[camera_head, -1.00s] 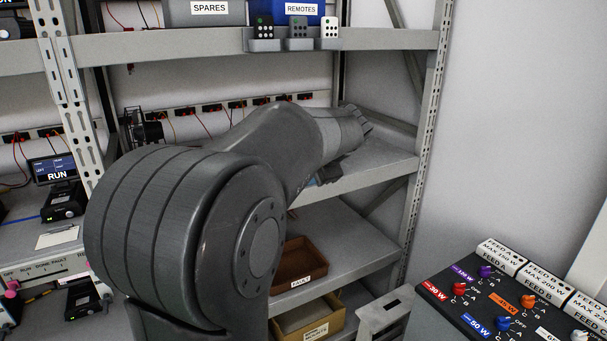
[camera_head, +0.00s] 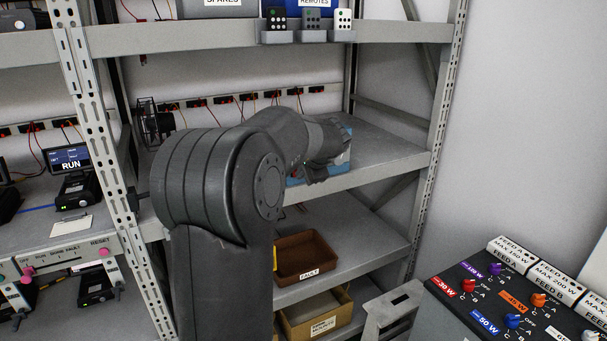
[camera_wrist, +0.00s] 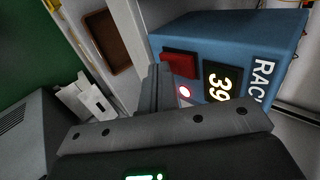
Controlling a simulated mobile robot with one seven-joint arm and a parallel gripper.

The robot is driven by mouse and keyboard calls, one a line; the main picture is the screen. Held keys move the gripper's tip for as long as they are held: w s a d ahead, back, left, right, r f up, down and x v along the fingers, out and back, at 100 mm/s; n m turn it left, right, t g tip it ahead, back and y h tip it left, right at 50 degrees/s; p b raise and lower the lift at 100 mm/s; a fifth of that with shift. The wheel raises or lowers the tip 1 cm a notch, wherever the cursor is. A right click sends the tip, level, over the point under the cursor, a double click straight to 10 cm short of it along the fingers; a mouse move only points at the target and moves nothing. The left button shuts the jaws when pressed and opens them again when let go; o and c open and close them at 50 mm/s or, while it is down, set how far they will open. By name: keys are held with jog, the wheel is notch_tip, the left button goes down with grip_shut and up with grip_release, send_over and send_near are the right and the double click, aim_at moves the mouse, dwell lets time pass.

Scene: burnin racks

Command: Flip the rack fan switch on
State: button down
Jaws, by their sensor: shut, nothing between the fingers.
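The blue rack control box (camera_wrist: 225,45) fills the upper right of the wrist view, with a display (camera_wrist: 220,84) reading 39. A red switch (camera_wrist: 180,65) sits on its face, with a lit red lamp (camera_wrist: 184,91) beside it. Whether the switch is on or off I cannot tell. My gripper (camera_wrist: 158,72) is shut and empty, its fingertips close beside the switch; contact is unclear. In the head view my wrist mostly hides the blue box (camera_head: 346,157) on the middle shelf. A black fan (camera_head: 155,124) stands at the left of that shelf.
A brown FAULT bin (camera_head: 305,256) is on the shelf below, with a cardboard box (camera_head: 318,315) lower still. A rack upright (camera_head: 100,130) stands left of my arm. A panel of coloured knobs (camera_head: 505,310) is at lower right. The shelf right of the box is clear.

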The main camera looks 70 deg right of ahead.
jog(key=shift+w+d+f, duration=0.1)
dwell(0.4)
jog(key=shift+r, duration=0.85)
jog(key=s+a+f+v, duration=0.1)
jog(key=v, duration=1.2)
jog(key=shift+s+a+f, duration=0.2)
jog(key=shift+s+f, duration=0.05)
jog(key=shift+f, duration=0.15)
